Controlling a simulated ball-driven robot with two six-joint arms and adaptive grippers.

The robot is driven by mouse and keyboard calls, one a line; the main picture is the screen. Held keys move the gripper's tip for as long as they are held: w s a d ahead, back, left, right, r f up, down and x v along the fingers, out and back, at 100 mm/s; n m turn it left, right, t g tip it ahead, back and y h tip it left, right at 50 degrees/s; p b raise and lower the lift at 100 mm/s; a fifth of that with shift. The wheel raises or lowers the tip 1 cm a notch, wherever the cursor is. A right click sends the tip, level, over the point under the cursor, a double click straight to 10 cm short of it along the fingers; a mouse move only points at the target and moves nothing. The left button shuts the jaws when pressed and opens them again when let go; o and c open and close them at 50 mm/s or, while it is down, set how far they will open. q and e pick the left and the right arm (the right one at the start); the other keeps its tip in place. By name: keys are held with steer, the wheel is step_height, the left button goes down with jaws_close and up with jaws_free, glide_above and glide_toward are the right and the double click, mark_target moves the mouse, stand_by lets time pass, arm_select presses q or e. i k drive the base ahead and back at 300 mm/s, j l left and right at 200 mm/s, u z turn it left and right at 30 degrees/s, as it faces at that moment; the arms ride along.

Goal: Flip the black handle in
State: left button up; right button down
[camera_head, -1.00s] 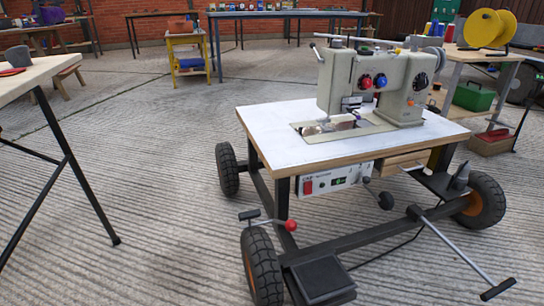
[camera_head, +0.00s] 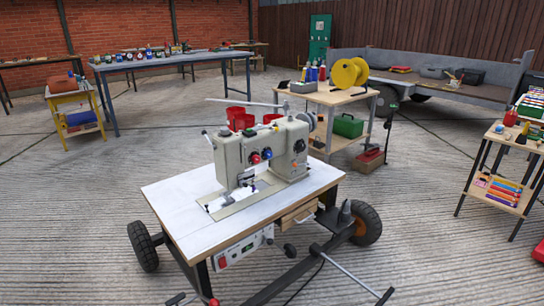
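A grey-beige sewing machine (camera_head: 265,155) stands on a white-topped wheeled cart (camera_head: 180,200). A metal bar ends in a black handle (camera_head: 385,296) and sticks out from the cart's low right side toward the bottom of the view. A black knob (camera_head: 290,249) hangs on a short rod below the tabletop, beside a control box (camera_head: 240,248) with a red switch. I cannot tell which of these black parts the task names. A red ball knob (camera_head: 213,302) is cut by the bottom edge. Neither of my grippers shows.
A wooden bench (camera_head: 330,97) with a yellow reel (camera_head: 350,73) stands behind the cart. A shelf table (camera_head: 505,160) is at the right, a blue-grey table (camera_head: 165,66) at the back left. Concrete floor is open left of the cart and between it and the right shelf.

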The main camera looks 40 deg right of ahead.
mark_target(383, 299)
steer(key=z, duration=2.2)
